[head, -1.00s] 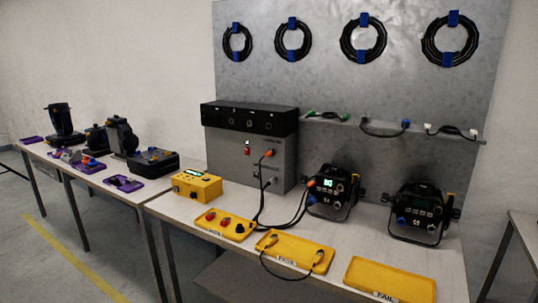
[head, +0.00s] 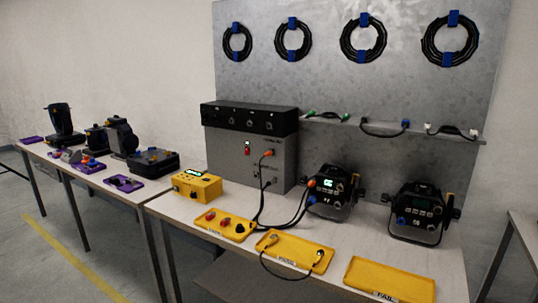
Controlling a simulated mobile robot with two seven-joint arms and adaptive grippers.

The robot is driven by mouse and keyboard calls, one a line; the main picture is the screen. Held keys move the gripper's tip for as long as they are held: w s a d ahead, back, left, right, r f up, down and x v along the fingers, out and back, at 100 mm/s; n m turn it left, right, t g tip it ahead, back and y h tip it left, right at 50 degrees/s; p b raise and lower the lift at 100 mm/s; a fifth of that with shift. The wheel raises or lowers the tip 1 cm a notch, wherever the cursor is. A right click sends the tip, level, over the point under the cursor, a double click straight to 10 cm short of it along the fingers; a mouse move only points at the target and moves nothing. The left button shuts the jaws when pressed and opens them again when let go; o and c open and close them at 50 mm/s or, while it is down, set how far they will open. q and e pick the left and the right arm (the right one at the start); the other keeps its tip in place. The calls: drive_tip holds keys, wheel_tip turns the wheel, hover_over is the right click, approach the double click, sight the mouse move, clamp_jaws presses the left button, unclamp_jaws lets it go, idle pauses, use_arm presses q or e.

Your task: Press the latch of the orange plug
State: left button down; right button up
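An orange plug (head: 267,153) sits in the front of the grey power box (head: 238,155), with a black cable hanging from it. I cannot tell which orange plug is the named one. The latch is too small to make out on either. Neither of my grippers is in view.
A yellow tester (head: 196,186) and yellow trays (head: 225,233), (head: 272,249), (head: 380,291) line the table front. A second par can (head: 419,215) stands at the right. Black cables lie on the table. Coiled cables hang on the back panel (head: 330,85).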

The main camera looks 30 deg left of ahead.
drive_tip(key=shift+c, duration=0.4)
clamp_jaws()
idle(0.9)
